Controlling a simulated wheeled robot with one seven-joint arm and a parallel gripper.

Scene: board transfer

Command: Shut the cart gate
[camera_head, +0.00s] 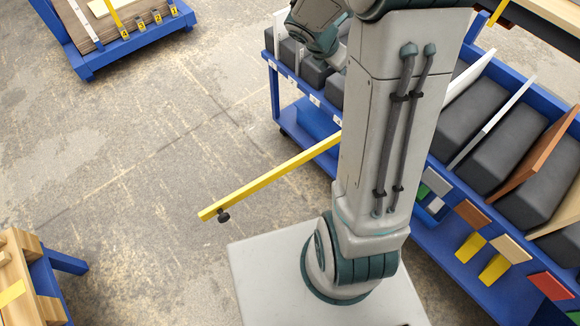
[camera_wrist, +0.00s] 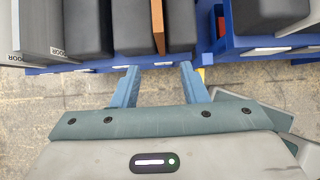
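The cart gate is a long yellow bar (camera_head: 270,180) with a dark knob under its free end. It stands swung out over the open floor, away from the blue cart (camera_head: 480,215). Its other end passes behind my arm, so the hinge is hidden. In the wrist view, my gripper (camera_wrist: 158,78) has its two blue fingers apart with nothing between them. The fingers are close to the cart's blue front edge; contact cannot be told. A small yellow piece shows by the right finger, too little to identify. The fingers are not visible in the head view.
The cart holds dark grey blocks (camera_head: 470,112) and upright boards, including a brown board (camera_wrist: 158,25). Another blue cart (camera_head: 110,50) stands at the top left. A wooden stack (camera_head: 25,280) on a blue frame is at the lower left. The floor between is clear.

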